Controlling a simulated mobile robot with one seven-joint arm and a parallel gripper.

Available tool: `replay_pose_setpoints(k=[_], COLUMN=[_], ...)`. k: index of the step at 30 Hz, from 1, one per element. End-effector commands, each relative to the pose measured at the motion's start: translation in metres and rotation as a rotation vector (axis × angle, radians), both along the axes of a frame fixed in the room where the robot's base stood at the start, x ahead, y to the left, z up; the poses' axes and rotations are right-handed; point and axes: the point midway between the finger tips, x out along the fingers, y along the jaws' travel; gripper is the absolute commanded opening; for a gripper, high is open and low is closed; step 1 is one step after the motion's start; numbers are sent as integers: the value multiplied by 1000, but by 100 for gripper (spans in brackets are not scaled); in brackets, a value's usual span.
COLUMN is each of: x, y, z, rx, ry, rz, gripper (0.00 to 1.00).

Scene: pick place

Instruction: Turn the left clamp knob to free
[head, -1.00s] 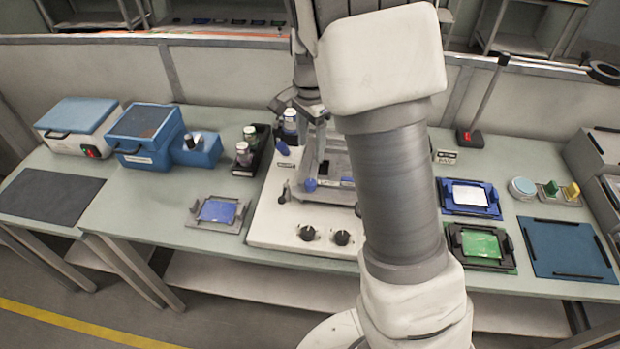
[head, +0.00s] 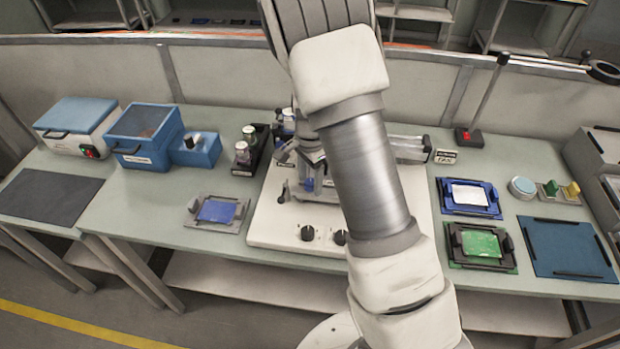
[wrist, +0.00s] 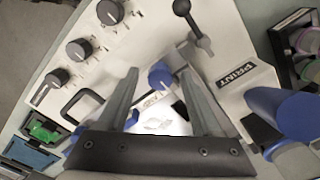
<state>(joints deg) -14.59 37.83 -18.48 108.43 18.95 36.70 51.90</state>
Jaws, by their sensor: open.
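The printing machine (head: 265,225) stands mid-table. A blue knob (head: 308,184) is at its front left, near a dark lever (head: 283,193). My gripper (head: 313,166) is right above this knob, pointing down. In the wrist view my gripper (wrist: 160,68) is open, its fingers on either side of the blue knob (wrist: 160,76); contact cannot be told. The lever (wrist: 192,28) and a PRINT label (wrist: 236,76) are beside it. Another blue part shows at the left finger's base (wrist: 72,143), mostly hidden. My arm hides the machine's right half in the head view.
Black dials (head: 307,233) line the machine's front. A large blue rounded part (wrist: 285,108) stands close on the right in the wrist view. Bottles in a black rack (head: 252,150) are to the left. A green plate in a dark fixture (head: 482,244) lies right.

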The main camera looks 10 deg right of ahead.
Motion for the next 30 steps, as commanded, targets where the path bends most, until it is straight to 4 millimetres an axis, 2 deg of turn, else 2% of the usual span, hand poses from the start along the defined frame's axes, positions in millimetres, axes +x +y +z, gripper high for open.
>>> replay_pose_setpoints(k=[1,9,12,23,30], x=[0,0,0,0,1], y=[0,0,0,0,0], z=[0,1,1,0,-1], rx=[0,0,0,0,1], ry=[0,0,0,-1,-2], rz=[0,0,0,29,154], gripper=[63,14,0,0,0])
